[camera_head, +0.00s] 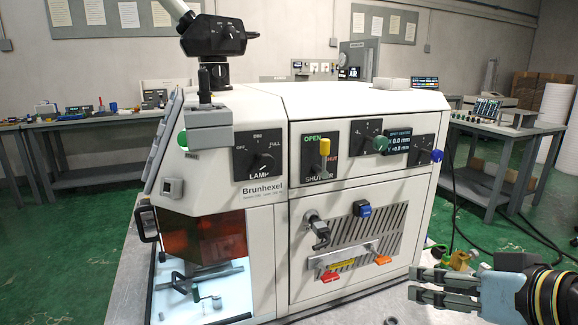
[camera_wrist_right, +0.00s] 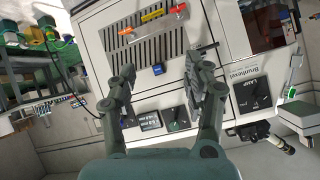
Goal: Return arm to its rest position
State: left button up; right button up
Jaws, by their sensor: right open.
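My right gripper (camera_head: 418,282) comes in at the lower right of the head view, to the right of the front of the white Brunhexel machine (camera_head: 345,105). Its fingers point left and it is open, with nothing seen between them. In the right wrist view, the two fingers of my right gripper (camera_wrist_right: 162,62) are spread apart in front of the machine's slotted panel (camera_wrist_right: 150,50), and its blue knob shows between them. The gap between gripper and panel is hard to judge. My left arm and gripper are not in view.
The machine's front has a LAMP dial (camera_head: 263,162), a yellow-topped shutter lever (camera_head: 324,150), a blue button (camera_head: 362,209) and a shelf (camera_head: 350,258) with red, yellow and orange pieces. Workbenches stand behind on both sides. Cables run over the green floor at right.

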jog(key=s+d+f+n+g+h, duration=0.1)
jog(key=s+d+f+g+h, duration=0.2)
jog(key=s, duration=0.7)
jog(key=s+d+f+g+h, duration=0.2)
jog(key=s+d+f+g, duration=0.15)
jog(key=s, duration=0.65)
notch_tip(320, 180, down, 37)
jog(key=s+d+g+b, duration=0.2)
jog(key=b, duration=0.7)
jog(key=s+f+b, duration=0.3)
jog(key=s+f, duration=0.6)
jog(key=f, duration=0.2)
jog(key=s+f+g+b, duration=0.1)
jog(key=s+f+b, duration=0.3)
jog(key=s+f, duration=0.5)
notch_tip(320, 180, down, 3)
jog(key=shift+d+r+m, duration=0.15)
jog(key=shift+d+m, duration=0.1)
jog(key=shift+m, duration=0.05)
